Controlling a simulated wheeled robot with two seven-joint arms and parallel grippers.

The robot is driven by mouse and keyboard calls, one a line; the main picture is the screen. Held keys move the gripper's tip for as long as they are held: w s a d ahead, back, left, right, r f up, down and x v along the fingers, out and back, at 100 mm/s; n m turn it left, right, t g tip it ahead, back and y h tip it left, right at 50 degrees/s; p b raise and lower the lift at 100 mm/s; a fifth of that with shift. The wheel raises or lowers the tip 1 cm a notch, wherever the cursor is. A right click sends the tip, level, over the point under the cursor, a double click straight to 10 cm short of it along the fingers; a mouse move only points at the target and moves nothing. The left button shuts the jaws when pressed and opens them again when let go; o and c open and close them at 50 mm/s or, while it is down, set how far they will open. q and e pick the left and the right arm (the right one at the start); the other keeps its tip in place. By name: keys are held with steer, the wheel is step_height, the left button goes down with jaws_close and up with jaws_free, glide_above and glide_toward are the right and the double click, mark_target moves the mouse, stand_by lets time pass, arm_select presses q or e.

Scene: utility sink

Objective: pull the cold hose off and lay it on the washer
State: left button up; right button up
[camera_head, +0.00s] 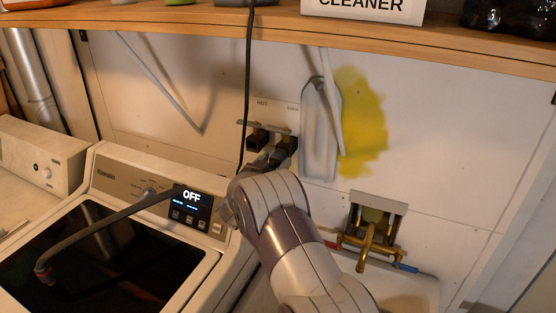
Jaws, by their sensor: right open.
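The washer (130,186) stands at left, with a dark glossy lid and a display reading OFF. A wall valve box (262,113) is labelled HOT at left, with a partly readable label at right. Its two dark valve fittings show, the right one (287,142) just above my right gripper (269,162). That gripper is open. My arm hides its surroundings, so I cannot tell whether a hose is between the fingers. My left gripper is out of view.
A black cord (248,80) hangs from the wooden shelf (180,22) just left of the valves. A brass faucet (368,245) is at lower right above the sink. A grey object (319,130) hangs beside a yellow wall stain (362,122).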

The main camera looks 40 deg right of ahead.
mark_target(274, 163)
steer(key=shift+x, duration=0.95)
stand_by(0.5)
jaws_close()
steer(key=shift+a, duration=0.1)
steer(key=shift+s+a, duration=0.1)
steer(key=shift+p+v, duration=0.55)
steer(key=shift+v, duration=2.25)
